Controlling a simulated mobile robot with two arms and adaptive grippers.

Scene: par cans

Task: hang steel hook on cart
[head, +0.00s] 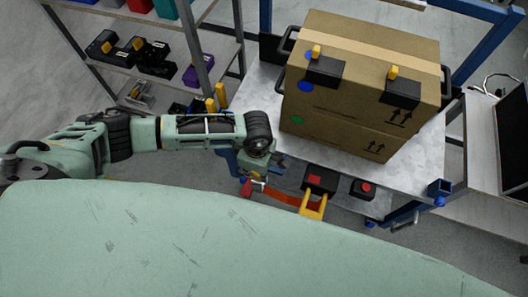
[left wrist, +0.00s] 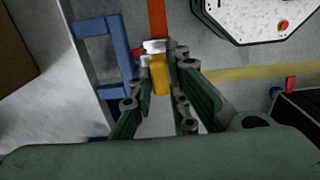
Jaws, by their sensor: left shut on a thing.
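My left gripper (head: 257,172) hangs by the front left corner of the cart (head: 262,92), seen from above in the head view. In the left wrist view its fingers (left wrist: 160,86) are shut around a yellow piece (left wrist: 160,74). A pale, metallic piece (left wrist: 153,46) shows just beyond the yellow one; it may be part of the steel hook, but its shape is too small to tell. A red-orange strip (left wrist: 157,18) runs on from there; one also shows in the head view (head: 279,195). The cart's blue frame (left wrist: 84,28) is beside the fingers. Contact with the cart cannot be told.
A large cardboard box (head: 350,90) with black clamps fills much of the cart top. A yellow forked piece (head: 313,206) and a black box with a red top (head: 319,179) are at the cart's front. A shelf rack (head: 200,45) stands left; a table (head: 490,150) right.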

